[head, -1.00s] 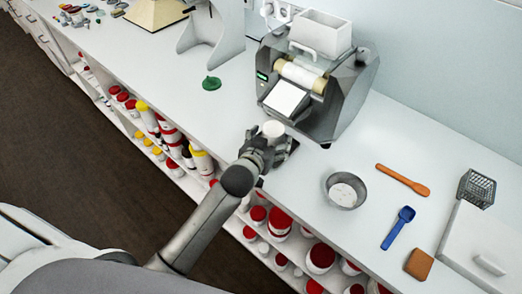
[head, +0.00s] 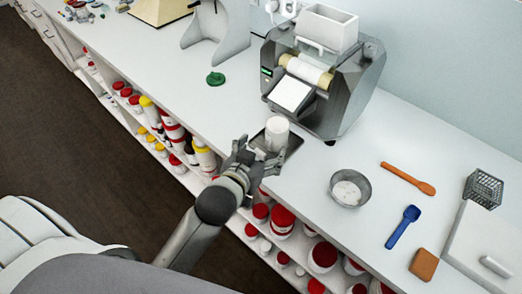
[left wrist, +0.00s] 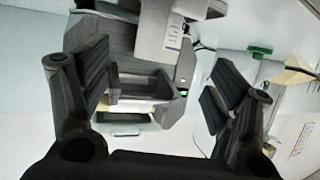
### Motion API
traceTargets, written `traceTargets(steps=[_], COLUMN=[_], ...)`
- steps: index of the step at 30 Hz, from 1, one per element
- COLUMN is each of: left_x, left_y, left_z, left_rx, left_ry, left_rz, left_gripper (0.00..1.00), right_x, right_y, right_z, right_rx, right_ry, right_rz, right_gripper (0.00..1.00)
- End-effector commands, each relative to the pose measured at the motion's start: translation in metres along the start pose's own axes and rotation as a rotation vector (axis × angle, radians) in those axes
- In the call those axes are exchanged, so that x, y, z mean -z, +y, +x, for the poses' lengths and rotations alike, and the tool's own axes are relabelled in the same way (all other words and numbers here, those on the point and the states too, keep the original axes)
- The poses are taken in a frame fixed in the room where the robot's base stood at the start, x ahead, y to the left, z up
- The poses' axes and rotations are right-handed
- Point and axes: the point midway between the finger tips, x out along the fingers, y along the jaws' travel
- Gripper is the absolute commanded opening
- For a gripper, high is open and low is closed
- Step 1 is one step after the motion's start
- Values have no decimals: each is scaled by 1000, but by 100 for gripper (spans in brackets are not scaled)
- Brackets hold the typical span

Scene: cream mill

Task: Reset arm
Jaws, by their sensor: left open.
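My left gripper (head: 250,160) is over the front edge of the counter in the head view. Its fingers are open, with nothing between them. A white cylindrical container (head: 277,132) stands upright on a dark plate (head: 293,148) in front of the mill (head: 345,100), just beyond the fingertips. In the head view I cannot tell whether a fingertip touches it. In the left wrist view the two dark fingers (left wrist: 155,95) are spread wide, with the machine behind them. My right gripper is not in view.
On the counter to the right are a metal bowl (head: 349,188), an orange spatula (head: 408,178), a blue scoop (head: 403,226), a brown block (head: 424,264) and a wire basket (head: 483,188). A green object (head: 215,79) lies left of the mill. Red-lidded jars (head: 282,220) fill the shelf below.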

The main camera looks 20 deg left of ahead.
Motion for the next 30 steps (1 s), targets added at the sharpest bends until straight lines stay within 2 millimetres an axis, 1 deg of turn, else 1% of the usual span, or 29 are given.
traceTargets(steps=[10,12,14,17,18,20,21,24,27,30], left_x=[0,-5,-14,-43,-59,-82,-96,-126,-150,-168], left_y=[0,-1,-4,-11,-14,-18,-21,-23,-24,-25], left_z=[0,-2,-5,-20,-29,-45,-57,-85,-113,-141], left_rx=[0,3,9,23,27,27,25,7,-17,-46], left_ry=[-2,-18,-56,-175,-242,-346,-412,-559,-686,-800], left_rz=[0,0,2,13,20,33,42,65,87,108], left_gripper=[82,82,82,82,82,82,82,82,82,82], right_x=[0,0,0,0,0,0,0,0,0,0], right_y=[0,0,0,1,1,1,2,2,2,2], right_z=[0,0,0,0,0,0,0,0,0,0], right_rx=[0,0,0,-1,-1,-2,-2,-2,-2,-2], right_ry=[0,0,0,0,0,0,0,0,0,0], right_rz=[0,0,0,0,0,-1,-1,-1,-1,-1], right_gripper=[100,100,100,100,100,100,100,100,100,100])
